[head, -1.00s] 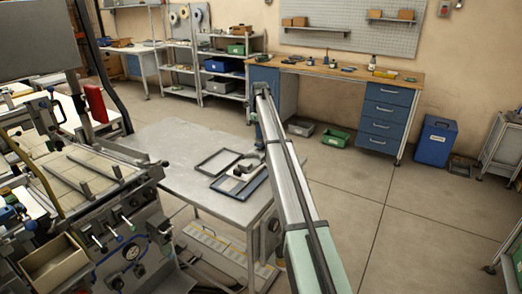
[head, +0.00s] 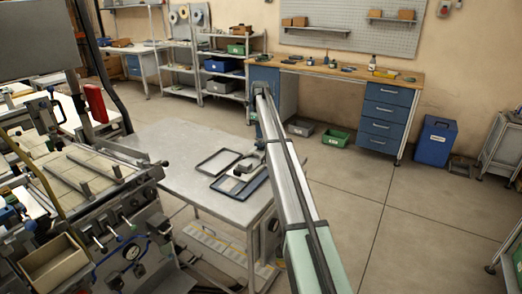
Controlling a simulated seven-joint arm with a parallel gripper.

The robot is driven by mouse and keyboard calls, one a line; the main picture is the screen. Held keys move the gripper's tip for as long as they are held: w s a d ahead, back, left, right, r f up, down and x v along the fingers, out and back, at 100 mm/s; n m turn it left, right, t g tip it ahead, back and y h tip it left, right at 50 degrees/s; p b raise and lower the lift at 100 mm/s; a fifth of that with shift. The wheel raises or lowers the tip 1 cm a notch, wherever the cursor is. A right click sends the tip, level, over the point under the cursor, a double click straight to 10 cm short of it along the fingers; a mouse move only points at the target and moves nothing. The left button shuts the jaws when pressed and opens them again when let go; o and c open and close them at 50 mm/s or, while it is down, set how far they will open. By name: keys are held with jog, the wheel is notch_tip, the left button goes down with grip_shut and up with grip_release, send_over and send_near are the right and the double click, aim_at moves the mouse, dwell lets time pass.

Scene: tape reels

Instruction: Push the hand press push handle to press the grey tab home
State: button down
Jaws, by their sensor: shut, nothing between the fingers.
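My arm reaches from the bottom right, bends at its elbow and drops to the grey table (head: 190,200). My gripper (head: 239,172), small and partly screened by my own arm, is low over the right part of this table, shut and empty. Below it lies a dark-rimmed frame or tray (head: 225,186) with small light and dark parts. The hand press, its push handle and the grey tab are too small and crowded here to make out singly. I cannot tell whether my gripper touches the handle.
An empty dark frame (head: 218,162) lies left of my gripper. A large machine with levers, a gauge (head: 132,251) and a tan bin (head: 54,267) fills the left. A workbench (head: 340,70) with blue drawers stands behind.

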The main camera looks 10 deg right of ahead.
jog(key=shift+r, duration=3.3)
